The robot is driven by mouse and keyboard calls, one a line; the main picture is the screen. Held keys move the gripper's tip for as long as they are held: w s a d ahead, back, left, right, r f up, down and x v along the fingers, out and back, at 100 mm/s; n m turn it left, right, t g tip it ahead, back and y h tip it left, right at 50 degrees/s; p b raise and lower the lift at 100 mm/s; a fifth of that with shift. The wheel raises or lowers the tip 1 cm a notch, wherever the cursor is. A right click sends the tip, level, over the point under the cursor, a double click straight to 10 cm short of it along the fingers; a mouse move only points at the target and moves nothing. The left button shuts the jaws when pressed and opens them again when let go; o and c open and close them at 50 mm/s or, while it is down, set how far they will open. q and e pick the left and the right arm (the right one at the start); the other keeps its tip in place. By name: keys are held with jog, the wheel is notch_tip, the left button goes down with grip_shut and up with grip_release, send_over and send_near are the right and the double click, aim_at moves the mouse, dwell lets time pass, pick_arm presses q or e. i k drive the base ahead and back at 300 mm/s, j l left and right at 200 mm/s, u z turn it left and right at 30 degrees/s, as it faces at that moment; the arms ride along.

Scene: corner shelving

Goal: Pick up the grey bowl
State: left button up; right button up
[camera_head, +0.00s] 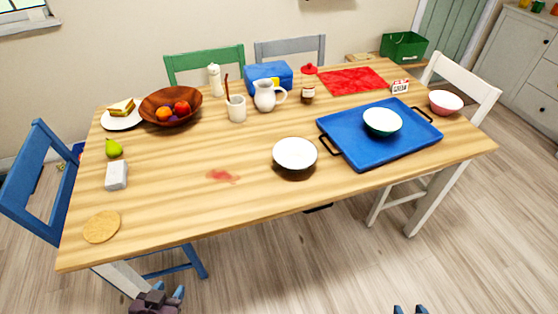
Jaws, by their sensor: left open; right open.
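No bowl in view is plainly grey. A bowl (295,153) with a white inside and a dark, brownish outside stands upright near the front middle of the table; its outer colour is hard to tell in shadow. A green bowl (382,121) with a white inside sits on the blue tray (425,140). A pink bowl (445,103) stands at the table's right end. My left gripper (156,297) is open and empty at the bottom left, in front of the table. My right gripper (410,309) is open; only its blue fingertips show at the bottom edge, away from the bowls.
The wooden table (230,208) also holds a brown fruit bowl (155,101), a sandwich plate (121,121), a white jug (265,95), a cup (236,110) and a cork mat (101,227). A reddish stain lies left of the middle bowl. Chairs surround the table. The front tabletop is mostly clear.

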aim_at(295, 155)
jog(key=j, duration=0.85)
jog(key=k+j, duration=0.15)
jog(key=j, duration=0.7)
jog(key=i+j, duration=0.15)
jog(key=i, duration=0.2)
